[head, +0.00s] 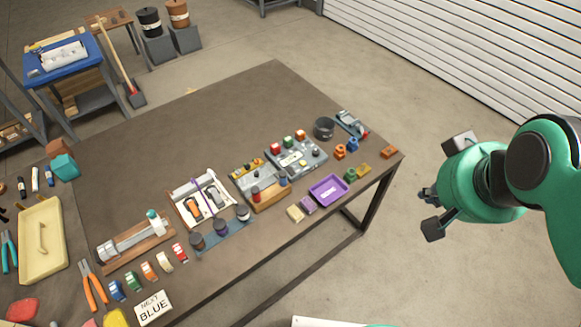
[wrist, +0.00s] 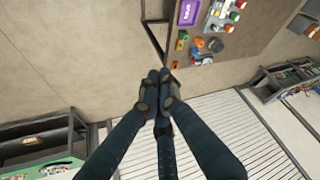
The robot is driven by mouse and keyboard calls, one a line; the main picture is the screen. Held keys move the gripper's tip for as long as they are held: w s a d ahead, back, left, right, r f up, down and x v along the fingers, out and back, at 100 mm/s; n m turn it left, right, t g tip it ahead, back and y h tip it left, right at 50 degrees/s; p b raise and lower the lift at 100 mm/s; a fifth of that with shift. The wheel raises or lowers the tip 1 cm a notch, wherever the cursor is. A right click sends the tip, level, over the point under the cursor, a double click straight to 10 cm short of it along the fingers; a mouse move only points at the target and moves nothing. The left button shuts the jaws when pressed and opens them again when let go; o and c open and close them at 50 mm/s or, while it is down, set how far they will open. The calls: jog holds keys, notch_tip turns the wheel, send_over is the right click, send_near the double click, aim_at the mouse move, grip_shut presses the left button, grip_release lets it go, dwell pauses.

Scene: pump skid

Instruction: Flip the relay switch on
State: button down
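I cannot tell which device is the relay switch. A grey panel with coloured buttons (head: 297,158) lies on the brown table, and also shows in the wrist view (wrist: 226,14). Left of it are a unit with red and yellow parts (head: 250,176) and a white-framed unit with levers (head: 203,197). A small grey device with a red part (head: 351,124) is near the far right corner. My gripper (head: 428,205) is right of the table, beyond its edge and touching nothing. In the wrist view its dark fingertips (wrist: 160,88) are bunched together, empty, over bare floor.
The table (head: 225,110) has a clear back half. A purple tray (head: 328,189), small coloured blocks (head: 351,174), a lettered card (head: 153,308) and orange-handled pliers (head: 94,288) lie along its front. A ribbed shutter (head: 430,50) stands behind; open floor surrounds the table's right end.

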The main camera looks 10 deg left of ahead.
jog(key=w+a+f+m+g, duration=0.1)
jog(key=w+a, duration=0.2)
jog(key=w, duration=0.3)
jog(key=w+a+f+m, duration=0.1)
jog(key=w+a, duration=0.2)
jog(key=w, duration=0.3)
jog(key=m+g+y+b, duration=0.1)
jog(key=m+g+b, duration=0.15)
jog(key=m, duration=0.45)
send_over(290, 169)
jog(key=s+d, duration=0.2)
jog(key=s+d+f+x, duration=0.1)
jog(key=s+x, duration=0.1)
jog(key=x, duration=1.1)
jog(key=s+d+x, duration=0.1)
jog(key=s+x, duration=0.2)
jog(key=x, duration=1)
jog(key=shift+w+r+g+p, duration=0.15)
jog(key=shift+w+g+p, duration=0.05)
jog(key=shift+g+p, duration=0.2)
jog(key=f+b, duration=0.1)
jog(key=f, duration=0.3)
jog(key=w+a+f+b, duration=0.1)
jog(key=f, duration=0.4)
jog(key=f+b, duration=0.1)
jog(key=f, duration=0.4)
jog(key=shift+w+a, duration=0.2)
jog(key=shift+a+g+p, duration=0.1)
jog(key=shift+g+p, duration=0.15)
jog(key=shift+p, duration=0.25)
